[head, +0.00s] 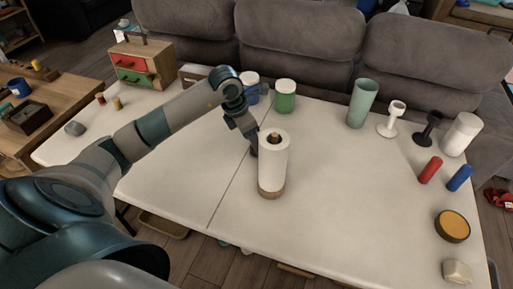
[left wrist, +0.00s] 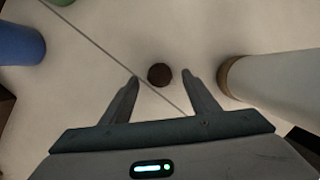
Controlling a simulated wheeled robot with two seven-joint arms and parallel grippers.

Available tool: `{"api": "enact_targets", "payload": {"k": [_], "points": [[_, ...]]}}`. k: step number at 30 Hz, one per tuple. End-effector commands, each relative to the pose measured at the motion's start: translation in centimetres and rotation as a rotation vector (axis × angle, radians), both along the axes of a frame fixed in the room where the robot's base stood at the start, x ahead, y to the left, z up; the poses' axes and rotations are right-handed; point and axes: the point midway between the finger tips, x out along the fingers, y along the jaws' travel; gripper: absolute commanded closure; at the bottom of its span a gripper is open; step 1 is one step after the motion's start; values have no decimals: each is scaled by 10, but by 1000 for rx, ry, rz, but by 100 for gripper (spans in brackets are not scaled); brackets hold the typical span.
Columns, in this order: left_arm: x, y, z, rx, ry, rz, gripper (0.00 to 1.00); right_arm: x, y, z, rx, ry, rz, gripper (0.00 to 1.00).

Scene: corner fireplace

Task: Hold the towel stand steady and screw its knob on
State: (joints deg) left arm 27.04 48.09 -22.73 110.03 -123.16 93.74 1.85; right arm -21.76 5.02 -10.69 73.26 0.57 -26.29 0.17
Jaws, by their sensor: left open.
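The towel stand (head: 271,191) stands upright near the table's middle, with a wooden base and a white paper roll (head: 268,165) on it. A brown post top (head: 275,137) shows in the roll's hole. In the left wrist view the roll (left wrist: 280,88) lies on its side of the picture at right, beside my fingers. A small dark brown round knob (left wrist: 160,74) appears to lie on the table. My left gripper (left wrist: 161,78) is open, its fingertips on either side of the knob with gaps. In the head view my left gripper (head: 252,147) is just behind the roll, and the knob is hidden. My right gripper is not in view.
A blue can (head: 249,88) and a green can (head: 286,97) stand behind my gripper. A green vase (head: 362,103), white and black goblets, a white cylinder (head: 461,134) and red and blue pieces are at right. The table's front centre is clear.

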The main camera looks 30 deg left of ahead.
Motion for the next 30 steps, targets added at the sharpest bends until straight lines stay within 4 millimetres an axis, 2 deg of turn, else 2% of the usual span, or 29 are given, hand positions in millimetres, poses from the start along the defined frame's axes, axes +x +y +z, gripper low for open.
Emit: {"api": "enact_targets", "payload": {"k": [3, 7, 21, 22, 23, 27, 30], "points": [[4, -3, -14, -2, 3, 1, 45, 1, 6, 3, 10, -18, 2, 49], [6, -4, -22, -1, -1, -1, 45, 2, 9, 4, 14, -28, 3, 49], [6, -4, -24, 0, 0, -1, 45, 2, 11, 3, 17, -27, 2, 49], [7, -4, -24, 0, 0, -1, 47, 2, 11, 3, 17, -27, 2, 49], [7, -4, -24, 0, 0, -1, 55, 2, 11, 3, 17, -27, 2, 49], [6, -4, -24, 0, 0, -1, 88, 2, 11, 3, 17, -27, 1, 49], [7, -3, -24, 0, 0, -1, 88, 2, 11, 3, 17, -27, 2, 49]]}}
